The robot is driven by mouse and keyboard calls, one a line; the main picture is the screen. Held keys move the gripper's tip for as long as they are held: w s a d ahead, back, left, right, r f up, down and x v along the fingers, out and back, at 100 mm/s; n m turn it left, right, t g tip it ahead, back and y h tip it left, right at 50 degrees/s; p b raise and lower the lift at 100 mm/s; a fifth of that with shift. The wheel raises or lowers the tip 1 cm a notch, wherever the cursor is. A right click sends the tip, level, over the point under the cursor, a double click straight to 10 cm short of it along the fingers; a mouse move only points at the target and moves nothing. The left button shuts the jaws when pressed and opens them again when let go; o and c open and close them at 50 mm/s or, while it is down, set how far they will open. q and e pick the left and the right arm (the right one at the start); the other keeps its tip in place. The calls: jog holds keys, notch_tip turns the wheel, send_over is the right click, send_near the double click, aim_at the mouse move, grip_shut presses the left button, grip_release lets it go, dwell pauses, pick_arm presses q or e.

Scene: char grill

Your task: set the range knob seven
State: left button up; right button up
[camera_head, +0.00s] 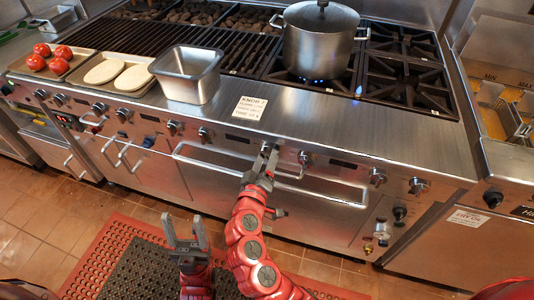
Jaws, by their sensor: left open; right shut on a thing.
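The range's front panel carries a row of dark knobs. A card (250,108) on the steel ledge has "KNOB 7" as its top line; the smaller lines are hard to read. My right gripper (264,158) is at the panel just below and right of this card, shut on a range knob (268,147). The fingers mostly cover this knob, so its pointer angle cannot be told. Its neighbours are a knob (206,134) to the left and a knob (304,158) to the right. My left gripper (184,232) is open and empty, low in front of the range.
A steel pot (320,45) stands over a lit blue burner. A steel pan (188,75), a tray with flat dough rounds (103,72) and tomatoes (60,53) sit on the ledge. Oven handles (215,162) stick out below the knobs. A fryer (500,105) is at right.

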jog(key=shift+n+p, duration=0.4)
jog(key=shift+n, duration=0.5)
jog(key=o, duration=1.4)
jog(key=shift+s, duration=0.1)
jog(key=b+v, duration=0.2)
jog(key=v, duration=1.5)
jog(key=shift+s+r, duration=0.1)
jog(key=shift+r, duration=0.05)
